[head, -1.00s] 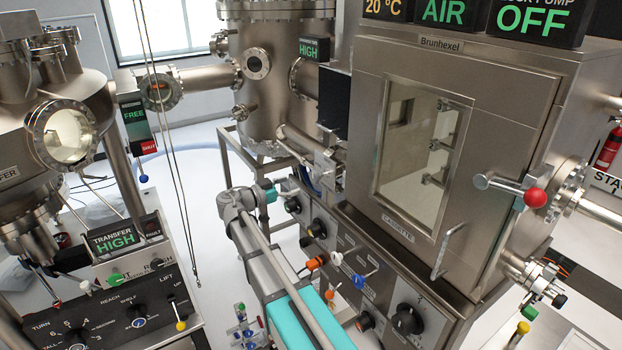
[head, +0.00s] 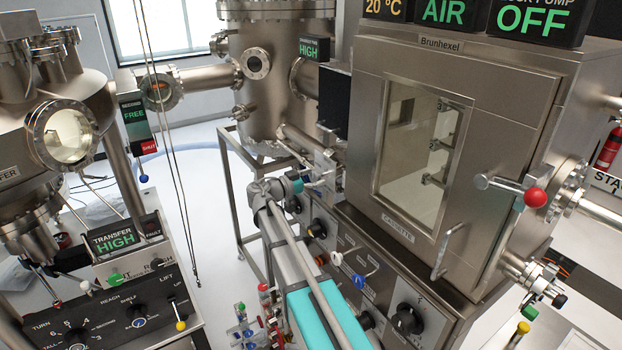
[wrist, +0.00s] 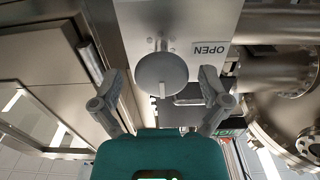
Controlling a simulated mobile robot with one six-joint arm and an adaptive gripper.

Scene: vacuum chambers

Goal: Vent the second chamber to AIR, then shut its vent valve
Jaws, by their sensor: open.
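The Brunhexel cassette chamber (head: 520,90) stands at the right with its windowed door (head: 420,165) closed; the sign above it reads AIR (head: 443,12). A tall steel chamber (head: 275,90) stands behind it with a sign reading HIGH (head: 309,49). My gripper (head: 314,182) is beside the front panel below these chambers, partly hidden by its own wrist. In the wrist view my gripper (wrist: 160,88) is open and empty. A round grey knob (wrist: 161,74) on a stem shows between the fingers, next to an upside-down OPEN label (wrist: 209,49). I cannot tell whether the fingers touch it.
A red ball handle (head: 535,197) sticks out at the right. At the left is a transfer console (head: 110,310) whose display reads HIGH (head: 116,241). Hanging cords (head: 175,150) lie left of my arm.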

